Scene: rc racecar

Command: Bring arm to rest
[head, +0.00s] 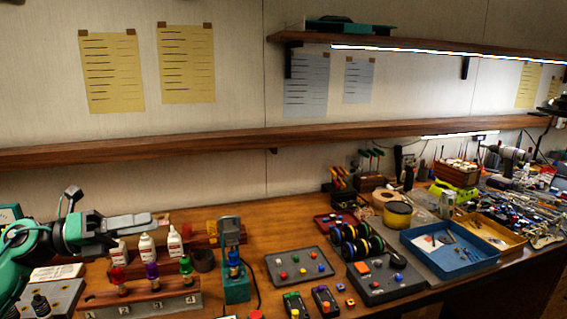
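My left gripper (148,221) is at the left of the head view, on the end of my teal and grey arm. Its grey fingers point to the right, held above the back left of the workbench (200,291). The fingers are seen edge-on and overlap, so their gap does not show. I see nothing clearly held in them. My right gripper is not in view.
White bottles (147,247) stand below and beside my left gripper. A rack (150,303) with coloured bottles, a teal stand (236,290), a button panel (300,267) and a blue tray (450,262) fill the bench. A wooden shelf (200,145) runs along the wall.

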